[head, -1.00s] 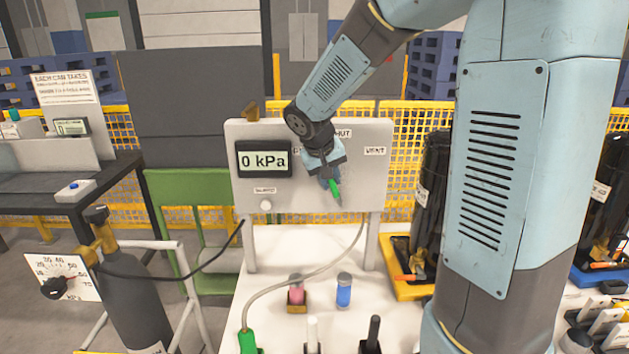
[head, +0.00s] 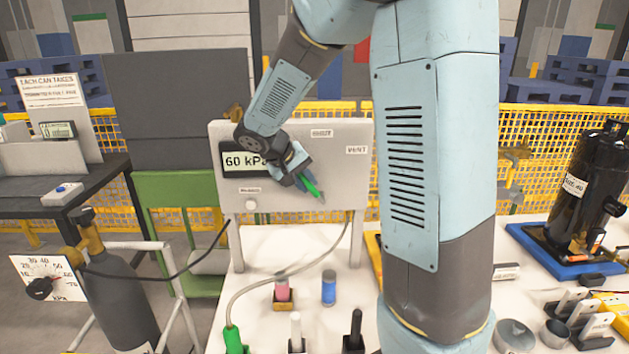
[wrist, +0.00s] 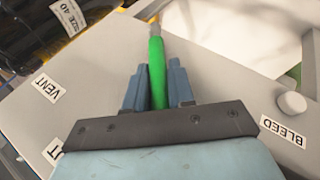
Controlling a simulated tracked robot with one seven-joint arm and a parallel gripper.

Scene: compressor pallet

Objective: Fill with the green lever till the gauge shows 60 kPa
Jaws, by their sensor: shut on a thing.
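The gauge (head: 240,162) on the grey panel (head: 345,185) reads 60 kPa; my arm covers the right end of its display. My gripper (head: 304,182) is at the panel front, shut on the green lever (head: 314,189). The lever's visible part slants down to the right in the head view. In the wrist view the green lever (wrist: 156,60) runs between the two blue-grey fingers of my gripper (wrist: 158,85). The SHUT label (head: 322,133) and VENT label (head: 357,150) show; any fill label is hidden.
A bleed knob (head: 251,204) sits low on the panel's left. A hose (head: 285,272) curves across the white tabletop below. A gas cylinder (head: 118,305) stands at the left. A black compressor (head: 582,195) stands on a blue base at the right.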

